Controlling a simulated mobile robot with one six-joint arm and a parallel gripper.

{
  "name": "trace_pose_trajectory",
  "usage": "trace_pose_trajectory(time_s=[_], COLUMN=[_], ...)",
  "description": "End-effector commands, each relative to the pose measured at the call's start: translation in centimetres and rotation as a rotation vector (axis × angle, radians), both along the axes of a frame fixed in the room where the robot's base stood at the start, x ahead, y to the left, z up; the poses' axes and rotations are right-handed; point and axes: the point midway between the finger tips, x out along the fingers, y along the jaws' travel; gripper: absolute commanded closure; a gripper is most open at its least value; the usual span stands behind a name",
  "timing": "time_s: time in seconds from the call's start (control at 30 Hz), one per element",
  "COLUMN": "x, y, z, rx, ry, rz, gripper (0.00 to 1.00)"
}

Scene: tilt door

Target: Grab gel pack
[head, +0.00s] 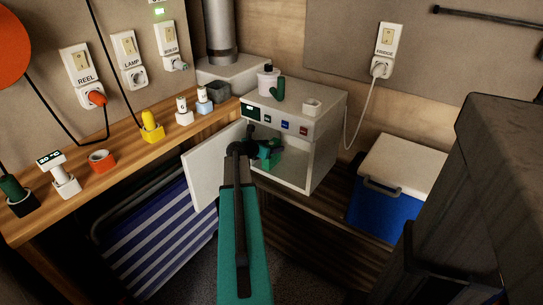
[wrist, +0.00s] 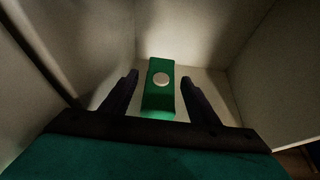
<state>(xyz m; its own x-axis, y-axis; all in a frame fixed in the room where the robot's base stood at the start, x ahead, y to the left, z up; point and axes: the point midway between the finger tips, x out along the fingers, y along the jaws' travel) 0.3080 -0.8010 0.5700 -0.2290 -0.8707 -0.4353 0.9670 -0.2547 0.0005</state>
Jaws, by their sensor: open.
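The gel pack (wrist: 160,100) looks like a green block with a round white spot, lying inside the white box-like cabinet. In the head view a green piece of it (head: 268,160) shows in the cabinet opening, partly covered by my gripper. My gripper (wrist: 160,84) is open, with one dark finger on each side of the green pack in the wrist view and gaps left and right. The cabinet (head: 322,140) has its door (head: 210,170) swung open to the left. The near end of the pack is close to my gripper's palm.
The cabinet walls stand close on both sides of my gripper. A blue cooler (head: 372,208) stands to the right. A wooden shelf (head: 125,165) with several small items runs along the left.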

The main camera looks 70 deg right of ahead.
Motion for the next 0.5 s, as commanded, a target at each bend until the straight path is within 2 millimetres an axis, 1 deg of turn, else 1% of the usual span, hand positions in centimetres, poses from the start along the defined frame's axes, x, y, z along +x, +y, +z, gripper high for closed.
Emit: trace_pose_trajectory(time_s=[0.33,0.37,0.5], x=[0.00,0.00,0.00], y=[0.02,0.02,0.02], z=[0.02,0.02,0.02], rx=[0.000,0.000,0.000], ry=[0.000,0.000,0.000], rz=[0.000,0.000,0.000], gripper=[0.45,0.47,0.71])
